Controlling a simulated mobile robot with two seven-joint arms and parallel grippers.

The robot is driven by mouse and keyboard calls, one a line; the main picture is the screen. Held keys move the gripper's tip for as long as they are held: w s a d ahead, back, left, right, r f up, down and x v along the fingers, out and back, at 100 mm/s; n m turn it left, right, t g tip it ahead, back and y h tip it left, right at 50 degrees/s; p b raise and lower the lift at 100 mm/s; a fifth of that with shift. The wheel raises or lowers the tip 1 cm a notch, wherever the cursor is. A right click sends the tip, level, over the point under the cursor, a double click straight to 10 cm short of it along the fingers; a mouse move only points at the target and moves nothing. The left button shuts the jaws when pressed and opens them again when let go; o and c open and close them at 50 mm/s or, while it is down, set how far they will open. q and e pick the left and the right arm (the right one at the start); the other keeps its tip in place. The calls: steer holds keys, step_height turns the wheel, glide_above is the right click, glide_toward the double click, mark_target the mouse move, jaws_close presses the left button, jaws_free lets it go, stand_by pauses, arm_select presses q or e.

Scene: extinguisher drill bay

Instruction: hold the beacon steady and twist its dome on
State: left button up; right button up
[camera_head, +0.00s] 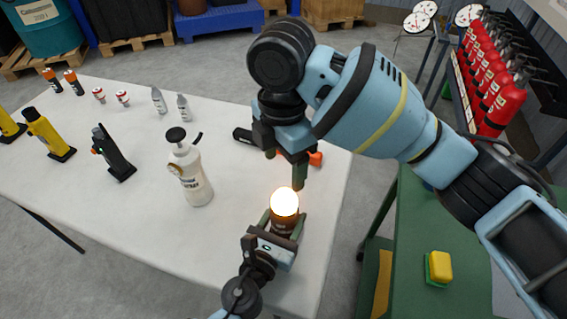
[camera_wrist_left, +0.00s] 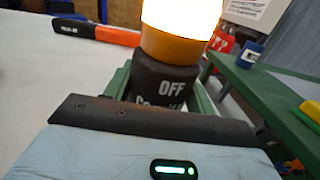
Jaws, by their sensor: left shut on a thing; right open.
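The beacon's dome (camera_head: 285,202) glows bright orange-white and sits upright on a dark base (camera_head: 284,225) near the table's right edge. In the left wrist view the dome (camera_wrist_left: 181,18) has an orange collar resting on the black base (camera_wrist_left: 163,84), marked "OFF". I cannot tell whether the collar is fully seated. My left gripper (camera_head: 281,229) is shut on the base, with green fingers on either side. My right gripper (camera_head: 285,170) is open and empty just above the dome, fingers pointing down. It does not show in the left wrist view.
A black-and-orange torch (camera_wrist_left: 95,32) lies on the table behind the beacon. A white spray bottle (camera_head: 192,180) stands to the left, with a black handheld device (camera_head: 114,155) farther left. A green bench (camera_head: 425,215) at right holds a yellow sponge (camera_head: 439,267). Red extinguishers (camera_head: 495,95) line the back right.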

arm_select(q)
steer(key=o, duration=1.3)
steer(key=shift+o, duration=0.2)
steer(key=v, duration=1.2)
steer(key=shift+s, duration=0.1)
